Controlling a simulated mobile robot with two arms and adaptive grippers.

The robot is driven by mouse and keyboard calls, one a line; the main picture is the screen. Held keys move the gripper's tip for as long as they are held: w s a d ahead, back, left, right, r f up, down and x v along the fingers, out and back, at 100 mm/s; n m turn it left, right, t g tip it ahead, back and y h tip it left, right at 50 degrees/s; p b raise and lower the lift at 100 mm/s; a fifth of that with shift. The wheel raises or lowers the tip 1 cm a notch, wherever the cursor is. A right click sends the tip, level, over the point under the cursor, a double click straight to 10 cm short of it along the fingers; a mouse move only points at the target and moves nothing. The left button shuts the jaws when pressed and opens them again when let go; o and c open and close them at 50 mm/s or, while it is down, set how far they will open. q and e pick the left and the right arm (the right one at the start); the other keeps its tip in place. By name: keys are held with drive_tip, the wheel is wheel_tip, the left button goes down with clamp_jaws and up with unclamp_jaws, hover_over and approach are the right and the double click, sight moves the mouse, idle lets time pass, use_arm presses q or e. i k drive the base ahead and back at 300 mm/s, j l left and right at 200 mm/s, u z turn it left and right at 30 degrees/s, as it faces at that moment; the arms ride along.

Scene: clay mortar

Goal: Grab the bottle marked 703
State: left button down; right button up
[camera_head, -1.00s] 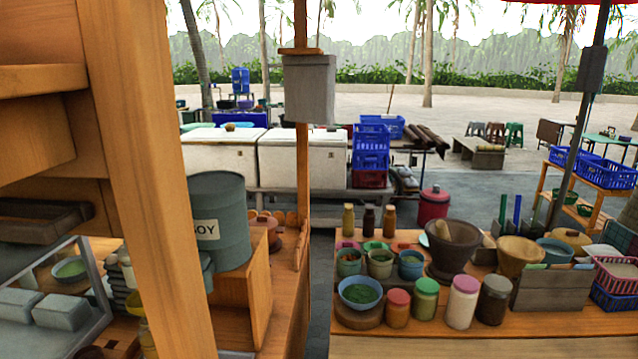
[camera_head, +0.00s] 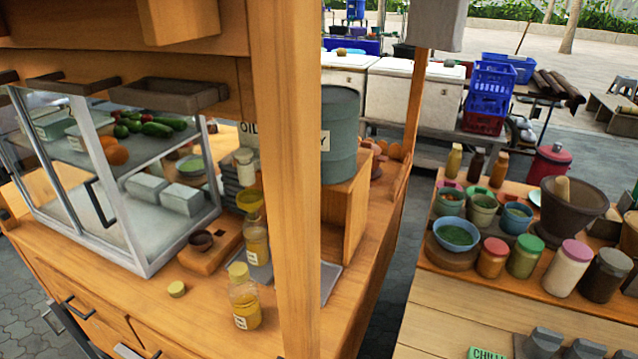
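A clear bottle of yellow liquid with a yellow cap (camera_head: 244,302) stands at the front of the left wooden counter, with a small white label low on its side. A second similar bottle (camera_head: 257,243) stands just behind it, also labelled. The writing on both labels is too small to read, so I cannot tell which one is marked 703. Three more small bottles, a yellow one (camera_head: 454,163), a dark one (camera_head: 476,166) and an orange-brown one (camera_head: 499,170), stand at the back of the right counter. Neither of my grippers is in view.
A glass display case (camera_head: 150,262) stands left of the bottles. A thick wooden post (camera_head: 285,180) rises close on their right. A small yellow cap (camera_head: 176,289) lies on the counter. Several jars and a mortar (camera_head: 570,213) crowd the right counter. A gap separates the counters.

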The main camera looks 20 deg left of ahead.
sight(254, 229)
drive_tip(key=j+z, duration=0.15)
drive_tip(key=j, duration=0.25)
drive_tip(key=k+j+z, duration=0.1)
drive_tip(key=j, duration=0.3)
drive_tip(key=k+j+z, duration=0.15)
drive_tip(key=j, duration=0.2)
drive_tip(key=k+j+z, duration=0.1)
drive_tip(key=j, duration=0.3)
drive_tip(key=k+j+z, duration=0.15)
drive_tip(key=j, duration=0.2)
